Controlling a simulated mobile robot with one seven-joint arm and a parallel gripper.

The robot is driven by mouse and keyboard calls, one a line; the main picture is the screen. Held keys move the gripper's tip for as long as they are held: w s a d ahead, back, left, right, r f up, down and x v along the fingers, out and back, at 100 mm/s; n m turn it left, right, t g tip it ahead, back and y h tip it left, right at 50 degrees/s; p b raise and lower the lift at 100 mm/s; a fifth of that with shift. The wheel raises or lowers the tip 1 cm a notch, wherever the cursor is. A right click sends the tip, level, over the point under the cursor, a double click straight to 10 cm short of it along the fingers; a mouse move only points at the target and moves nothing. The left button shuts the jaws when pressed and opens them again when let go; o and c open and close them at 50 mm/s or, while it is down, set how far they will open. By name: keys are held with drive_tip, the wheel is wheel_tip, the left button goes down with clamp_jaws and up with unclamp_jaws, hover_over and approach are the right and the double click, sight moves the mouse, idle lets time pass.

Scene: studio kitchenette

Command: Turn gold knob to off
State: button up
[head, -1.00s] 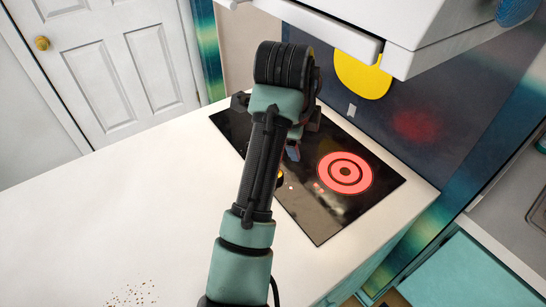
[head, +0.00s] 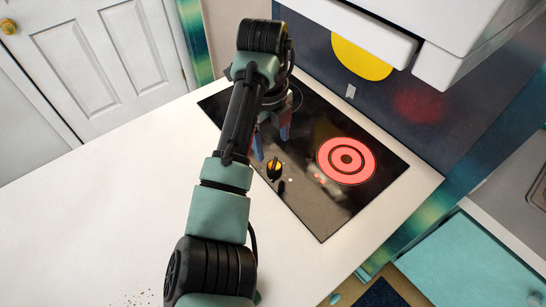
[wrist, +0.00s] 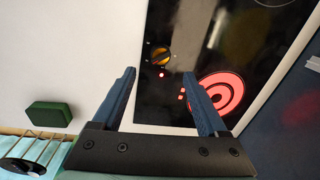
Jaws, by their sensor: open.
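The gold knob (head: 274,170) with a dark base sits on the black cooktop (head: 318,222), near its left edge. A burner (head: 346,160) to its right glows red. In the wrist view the gold knob (wrist: 160,56) shows beyond the fingertips, beside a small lit red dot. My gripper (head: 271,137) has its blue fingers over the cooktop, just above the knob in the head view. In the wrist view my gripper (wrist: 158,73) is open, with nothing between its fingers. The fingers appear clear of the knob.
A white hood (head: 385,38) overhangs the back of the cooktop. The white counter (head: 100,220) is clear on the left, apart from crumbs. A green block (wrist: 48,115) and a wire rack (wrist: 35,147) show in the wrist view. A white door (head: 85,65) stands behind.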

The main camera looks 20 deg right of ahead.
sight(274, 163)
drive_tip(key=f, duration=0.8)
drive_tip(key=shift+w+d+f+p, duration=0.2)
drive_tip(key=shift+d+p, duration=0.05)
drive_tip(key=shift+p, duration=0.1)
clamp_jaws()
